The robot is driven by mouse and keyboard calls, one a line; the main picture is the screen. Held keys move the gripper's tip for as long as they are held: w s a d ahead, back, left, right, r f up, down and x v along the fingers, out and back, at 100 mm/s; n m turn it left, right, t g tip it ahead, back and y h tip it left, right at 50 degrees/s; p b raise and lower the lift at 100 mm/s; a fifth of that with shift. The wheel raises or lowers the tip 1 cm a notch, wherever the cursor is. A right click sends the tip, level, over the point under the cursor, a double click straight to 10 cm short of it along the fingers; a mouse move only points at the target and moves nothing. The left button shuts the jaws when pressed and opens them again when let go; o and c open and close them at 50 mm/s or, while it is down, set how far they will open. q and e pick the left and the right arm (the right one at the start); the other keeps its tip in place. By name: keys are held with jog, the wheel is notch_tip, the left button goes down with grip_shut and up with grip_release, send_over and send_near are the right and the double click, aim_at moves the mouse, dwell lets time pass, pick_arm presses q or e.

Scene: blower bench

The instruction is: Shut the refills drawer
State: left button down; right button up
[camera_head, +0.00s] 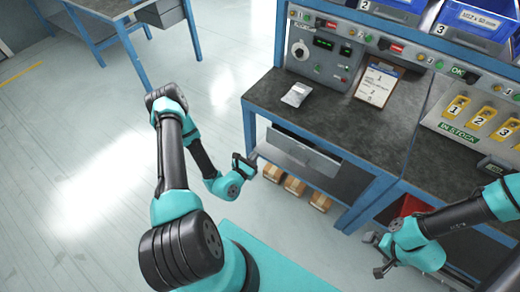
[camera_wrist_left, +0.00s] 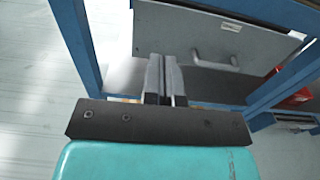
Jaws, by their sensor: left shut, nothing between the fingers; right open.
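The grey drawer (camera_head: 298,152) under the workbench stands out from the bench front, partly open. Its grey front also fills the upper part of the left wrist view (camera_wrist_left: 205,37), with a bar handle (camera_wrist_left: 222,57) and a small label too small to read. My left gripper (camera_head: 247,163) is shut and empty, at the left end of the drawer front. In the left wrist view its closed fingers (camera_wrist_left: 163,70) overlap the front left of the handle; I cannot tell whether they touch. My right gripper (camera_head: 375,254) is open and empty, low at the right, away from the drawer.
Several cardboard boxes (camera_head: 293,186) sit below the drawer. A blue bench leg (camera_head: 249,126) stands to its left. The benchtop (camera_head: 330,117) holds a silver packet (camera_head: 297,94) and a clipboard (camera_head: 377,83). A red bin (camera_head: 411,207) is under the bench at the right.

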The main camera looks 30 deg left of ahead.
pick_arm(q)
jog(key=shift+s, duration=0.4)
jog(key=c, duration=1.8)
grip_release()
jog(key=shift+o, duration=0.7)
jog(key=o, duration=0.3)
jog(key=shift+d+f+m+h, duration=0.1)
jog(key=shift+d+m+h, duration=0.2)
jog(key=shift+m, duration=0.6)
jog(key=shift+o, duration=0.8)
jog(key=shift+s+d+f+m+h, duration=0.15)
jog(key=shift+d+m+h, duration=0.15)
jog(key=shift+m, duration=0.6)
jog(key=m, duration=0.2)
jog(key=d+m+g+h, duration=0.1)
jog(key=shift+s+f+m, duration=0.2)
jog(key=shift+f+m, duration=0.1)
jog(key=shift+f, duration=0.05)
jog(key=d+f+m+g+h, duration=0.1)
jog(key=m, duration=0.4)
jog(key=s+d+m+h, duration=0.1)
jog(key=d+m, duration=0.1)
jog(key=m, duration=0.2)
jog(key=s+d+f+m+g+h, duration=0.1)
jog(key=m+h, duration=0.1)
jog(key=m, duration=0.3)
jog(key=shift+s+d+f+m+g, duration=0.15)
jog(key=shift+s+f+m+g, duration=0.1)
jog(key=shift+f+m+g, duration=0.05)
